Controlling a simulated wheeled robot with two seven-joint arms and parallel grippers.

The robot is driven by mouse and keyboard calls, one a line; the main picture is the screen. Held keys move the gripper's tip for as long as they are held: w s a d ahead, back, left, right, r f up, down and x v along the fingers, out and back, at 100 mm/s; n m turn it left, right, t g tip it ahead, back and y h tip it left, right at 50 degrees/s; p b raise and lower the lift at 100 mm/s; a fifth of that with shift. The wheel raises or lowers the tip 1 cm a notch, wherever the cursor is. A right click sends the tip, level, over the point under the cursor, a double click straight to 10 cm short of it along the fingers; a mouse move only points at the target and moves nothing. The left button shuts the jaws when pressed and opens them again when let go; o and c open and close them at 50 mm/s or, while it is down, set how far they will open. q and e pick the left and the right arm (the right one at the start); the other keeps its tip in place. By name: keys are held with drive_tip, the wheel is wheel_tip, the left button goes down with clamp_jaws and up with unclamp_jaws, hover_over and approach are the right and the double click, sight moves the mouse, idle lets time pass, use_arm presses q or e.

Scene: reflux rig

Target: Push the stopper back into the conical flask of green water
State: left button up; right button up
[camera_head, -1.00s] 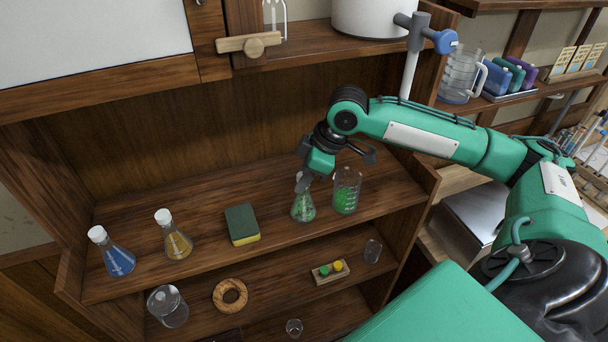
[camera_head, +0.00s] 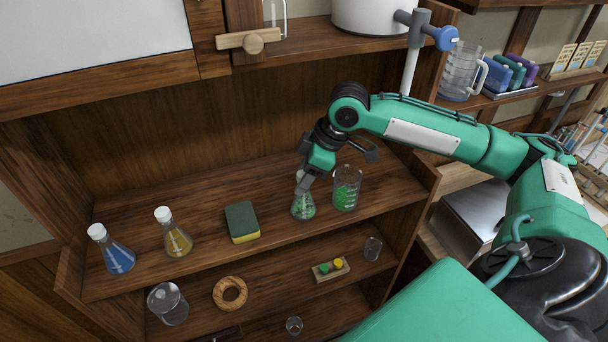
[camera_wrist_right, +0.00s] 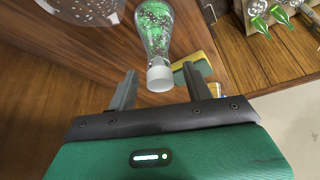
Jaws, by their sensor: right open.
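The conical flask of green water (camera_head: 303,208) stands on the upper wooden shelf, left of a beaker with green contents (camera_head: 346,190). In the right wrist view the flask (camera_wrist_right: 155,32) has a white stopper (camera_wrist_right: 160,77) at its mouth; how deep it sits I cannot tell. My right gripper (camera_head: 305,181) is at the flask's top and partly hides it in the head view. In the wrist view its two fingers are apart, one on each side of the stopper, with gaps showing. My left gripper is not in view.
A green and yellow sponge (camera_head: 241,222), a stoppered yellow flask (camera_head: 178,243) and a stoppered blue flask (camera_head: 119,259) stand to the left on the same shelf. The lower shelf holds a wooden ring (camera_head: 230,293) and small glassware. Shelf space between sponge and green flask is clear.

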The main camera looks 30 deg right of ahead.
drive_tip(key=b+v, duration=0.3)
drive_tip(key=v, duration=0.8)
drive_tip(key=shift+r, duration=0.3)
drive_tip(key=shift+s+d+f, duration=0.1)
drive_tip(key=shift+s, duration=0.05)
